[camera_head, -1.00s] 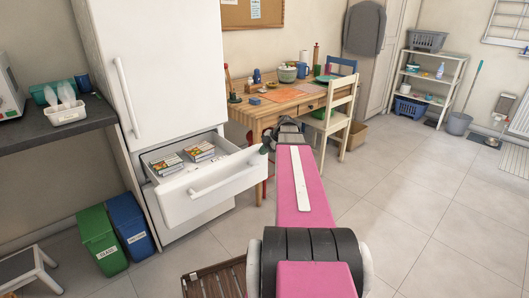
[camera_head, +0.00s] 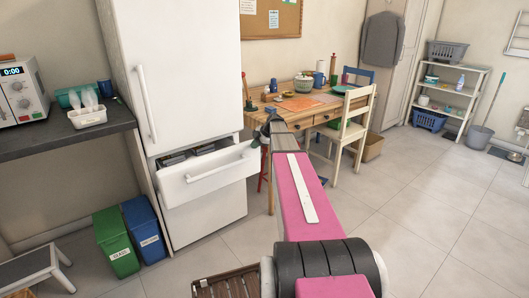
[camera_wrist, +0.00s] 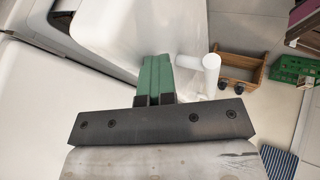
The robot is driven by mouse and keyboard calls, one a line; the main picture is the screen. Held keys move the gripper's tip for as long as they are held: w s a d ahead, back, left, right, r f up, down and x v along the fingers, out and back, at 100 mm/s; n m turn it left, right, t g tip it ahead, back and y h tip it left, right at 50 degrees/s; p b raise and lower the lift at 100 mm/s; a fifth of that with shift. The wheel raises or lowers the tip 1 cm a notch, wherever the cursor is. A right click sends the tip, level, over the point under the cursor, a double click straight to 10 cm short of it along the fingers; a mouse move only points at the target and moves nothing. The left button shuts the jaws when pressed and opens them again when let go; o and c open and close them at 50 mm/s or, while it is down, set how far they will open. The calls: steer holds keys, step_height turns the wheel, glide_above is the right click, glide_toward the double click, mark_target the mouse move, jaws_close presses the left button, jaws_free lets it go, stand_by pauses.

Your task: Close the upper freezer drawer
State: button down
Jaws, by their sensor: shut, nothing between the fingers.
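The white upper freezer drawer (camera_head: 207,180) is partly pulled out below the closed upper door, with a bar handle across its front. Dark packages (camera_head: 190,154) show inside over its rim. My gripper (camera_head: 262,136) is at the drawer's right front corner. In the wrist view, the green fingers (camera_wrist: 155,68) are together and empty, close against the white drawer front (camera_wrist: 130,30); I cannot tell whether they touch. The drawer's white handle (camera_wrist: 208,68) stands just right of the fingers.
A counter (camera_head: 65,140) with a microwave (camera_head: 20,92) is left of the freezer (camera_head: 180,60). Green (camera_head: 117,242) and blue (camera_head: 145,230) bins stand on the floor beside it. A wooden table (camera_head: 290,118) and white chair (camera_head: 352,125) are behind my arm.

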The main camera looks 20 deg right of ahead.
steer(key=w+a, duration=0.1)
steer(key=w, duration=0.3)
steer(key=w+a, duration=0.1)
steer(key=w, duration=0.2)
steer(key=w+a, duration=0.1)
steer(key=w, duration=0.3)
steer(key=shift+w+a, duration=0.3)
steer(key=shift+a, duration=0.05)
steer(key=shift+s, duration=0.15)
